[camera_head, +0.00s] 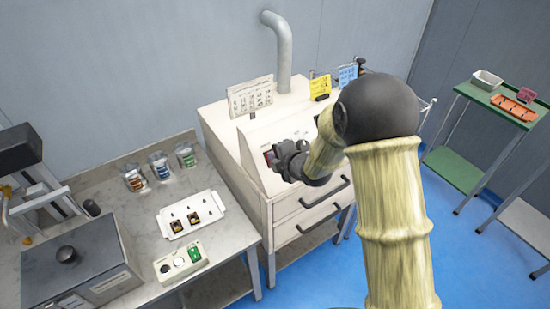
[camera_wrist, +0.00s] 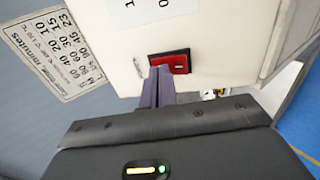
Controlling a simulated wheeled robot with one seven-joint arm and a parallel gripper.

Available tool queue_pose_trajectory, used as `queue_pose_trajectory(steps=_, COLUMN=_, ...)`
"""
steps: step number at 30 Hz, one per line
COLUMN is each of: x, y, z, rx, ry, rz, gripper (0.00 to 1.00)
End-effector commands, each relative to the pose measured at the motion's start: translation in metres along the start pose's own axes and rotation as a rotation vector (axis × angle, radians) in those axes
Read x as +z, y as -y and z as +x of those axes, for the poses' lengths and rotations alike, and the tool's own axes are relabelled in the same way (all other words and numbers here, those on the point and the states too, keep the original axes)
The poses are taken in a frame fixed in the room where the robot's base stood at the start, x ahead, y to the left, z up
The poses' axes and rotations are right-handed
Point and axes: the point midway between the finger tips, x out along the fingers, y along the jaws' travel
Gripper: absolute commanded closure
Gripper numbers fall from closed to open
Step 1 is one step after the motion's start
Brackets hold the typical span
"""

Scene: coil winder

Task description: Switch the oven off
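The oven (camera_head: 257,137) is a cream cabinet with a sloped front panel, dark drawer handles and a grey vent pipe on top. Its red rocker switch (camera_wrist: 180,63) sits in a dark frame on the panel in the wrist view. A bit of red also shows beside my gripper in the head view (camera_head: 270,158). My gripper (camera_wrist: 159,72) has its two dark fingers together and empty. The fingertips overlap the left part of the switch in the wrist view; I cannot tell whether they touch it. The switch's on or off position is not clear.
A printed minutes chart (camera_wrist: 48,50) stands beside the panel. A steel bench (camera_head: 140,215) at left holds a white tray (camera_head: 191,214), several jars and a control box (camera_head: 181,262). A green-topped table (camera_head: 500,102) stands at right. Blue floor lies between.

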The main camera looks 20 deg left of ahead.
Motion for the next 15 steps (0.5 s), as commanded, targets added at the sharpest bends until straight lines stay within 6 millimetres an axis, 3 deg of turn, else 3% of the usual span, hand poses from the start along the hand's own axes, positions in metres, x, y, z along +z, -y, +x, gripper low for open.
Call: queue_pose_trajectory(steps=15, x=0.000, y=-0.014, z=-0.008, rx=0.002, ry=-0.001, rz=0.001, gripper=1.00)
